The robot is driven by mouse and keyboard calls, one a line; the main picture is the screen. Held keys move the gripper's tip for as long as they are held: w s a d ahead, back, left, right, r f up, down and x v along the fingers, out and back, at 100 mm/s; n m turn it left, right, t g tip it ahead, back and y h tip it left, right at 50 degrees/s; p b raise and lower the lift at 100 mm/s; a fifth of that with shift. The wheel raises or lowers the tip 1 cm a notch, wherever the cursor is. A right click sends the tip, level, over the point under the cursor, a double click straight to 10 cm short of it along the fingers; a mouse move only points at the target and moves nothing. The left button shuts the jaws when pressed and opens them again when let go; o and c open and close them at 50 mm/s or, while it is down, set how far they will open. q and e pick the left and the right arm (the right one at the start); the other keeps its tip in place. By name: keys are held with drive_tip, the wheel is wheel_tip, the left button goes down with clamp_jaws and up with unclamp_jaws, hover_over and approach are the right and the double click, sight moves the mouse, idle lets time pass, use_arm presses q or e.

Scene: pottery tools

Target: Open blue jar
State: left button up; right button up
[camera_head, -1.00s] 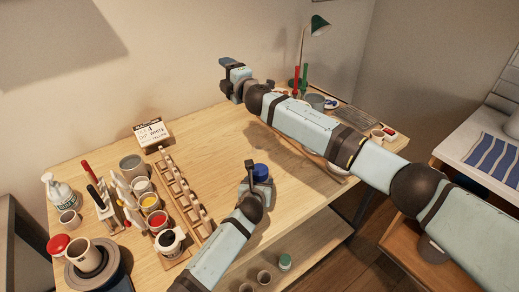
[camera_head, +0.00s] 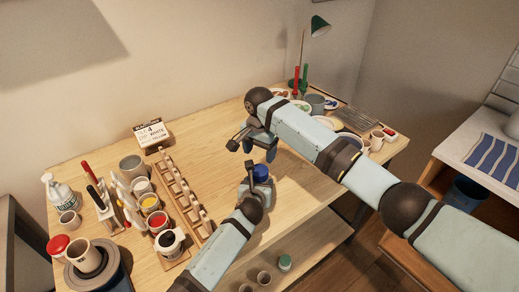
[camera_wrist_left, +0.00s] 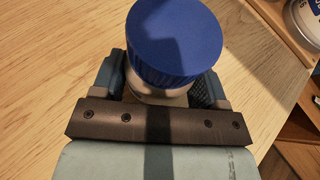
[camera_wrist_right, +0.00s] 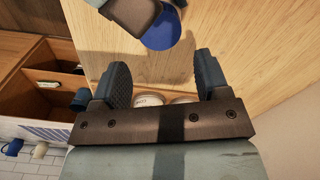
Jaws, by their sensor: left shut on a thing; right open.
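The blue jar's ribbed blue lid (camera_head: 261,170) shows near the table's front edge, and fills the top of the left wrist view (camera_wrist_left: 175,42). Its pale body (camera_wrist_left: 158,97) is mostly hidden below the lid. My left gripper (camera_wrist_left: 160,88) is shut around the body below the lid; it also shows in the head view (camera_head: 254,183). My right gripper (camera_head: 259,148) is open and empty, fingers pointing down, above and behind the jar. In the right wrist view the lid (camera_wrist_right: 164,30) lies beyond my open fingers (camera_wrist_right: 163,80), apart from them.
A wooden rack (camera_head: 182,193), paint cups (camera_head: 158,221) and a soap bottle (camera_head: 60,192) stand at left. A sign box (camera_head: 153,135) stands at the back. The table between the rack and jar is clear.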

sight(260, 170)
wheel_tip(260, 170, down, 8)
drive_tip(key=shift+r, duration=0.15)
idle(0.3)
drive_tip(key=shift+c, duration=0.2)
drive_tip(key=c, duration=0.7)
drive_tip(key=n, duration=0.6)
drive_tip(key=o, duration=1)
drive_tip(key=shift+r, duration=0.15)
